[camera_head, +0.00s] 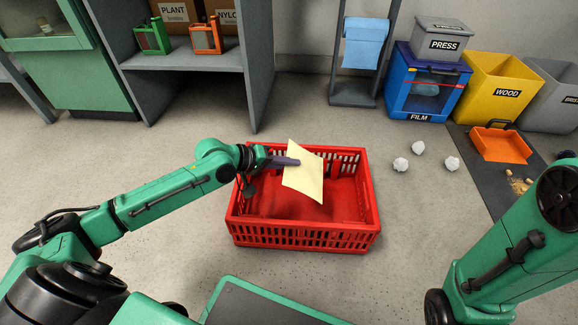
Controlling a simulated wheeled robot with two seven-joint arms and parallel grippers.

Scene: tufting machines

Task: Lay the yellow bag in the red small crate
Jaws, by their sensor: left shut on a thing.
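A pale yellow bag (306,174) hangs tilted above the red small crate (300,236). My left gripper (284,161) is shut on the bag's left edge and reaches over the crate's back left part. The bag hides part of the crate's inside and back wall.
Crumpled white balls (419,148) lie on the floor to the right of the crate. Further right are an orange dustpan (501,144), a blue film bin (420,95) and a yellow wood bin (500,88). A grey shelf (186,59) stands behind left. Floor around the crate is clear.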

